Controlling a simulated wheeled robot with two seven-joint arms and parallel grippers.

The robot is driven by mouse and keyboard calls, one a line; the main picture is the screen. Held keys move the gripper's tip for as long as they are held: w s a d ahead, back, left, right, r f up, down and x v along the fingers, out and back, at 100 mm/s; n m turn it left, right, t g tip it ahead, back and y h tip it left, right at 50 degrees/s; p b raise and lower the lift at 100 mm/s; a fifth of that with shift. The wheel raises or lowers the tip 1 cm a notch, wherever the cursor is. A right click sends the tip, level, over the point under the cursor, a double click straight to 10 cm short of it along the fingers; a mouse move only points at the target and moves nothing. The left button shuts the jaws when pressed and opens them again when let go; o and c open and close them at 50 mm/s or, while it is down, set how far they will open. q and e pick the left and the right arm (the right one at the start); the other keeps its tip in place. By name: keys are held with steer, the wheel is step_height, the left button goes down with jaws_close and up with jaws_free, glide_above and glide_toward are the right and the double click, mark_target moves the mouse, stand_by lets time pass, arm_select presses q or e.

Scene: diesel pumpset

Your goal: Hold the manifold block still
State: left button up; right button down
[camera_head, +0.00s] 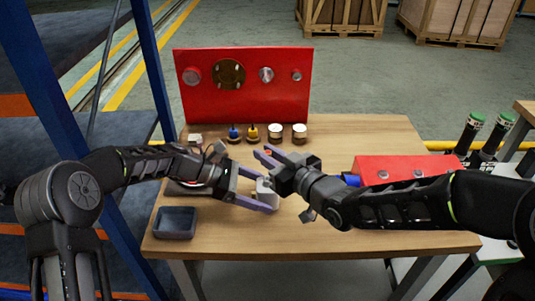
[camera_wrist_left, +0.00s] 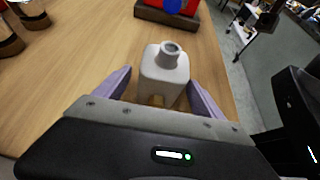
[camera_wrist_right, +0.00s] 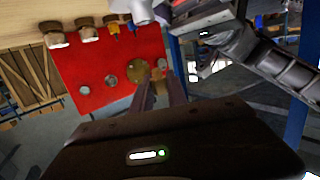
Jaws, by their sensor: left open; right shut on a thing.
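The manifold block is a pale grey-white block (camera_head: 264,188) with a round port on top, upright on the wooden table. It also shows in the left wrist view (camera_wrist_left: 165,72). My left gripper (camera_head: 266,193) is open, with one finger on each side of the block; the fingers look apart from it. My right gripper (camera_head: 262,152) is above the table, beyond the block. It is shut on a small orange-red thing (camera_head: 268,152), mostly hidden by the fingers.
A red panel (camera_head: 245,105) with round fittings stands at the table's back. A dark tray (camera_head: 175,223) sits at front left.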

arm_select(q)
steer(key=shift+v, duration=3.75)
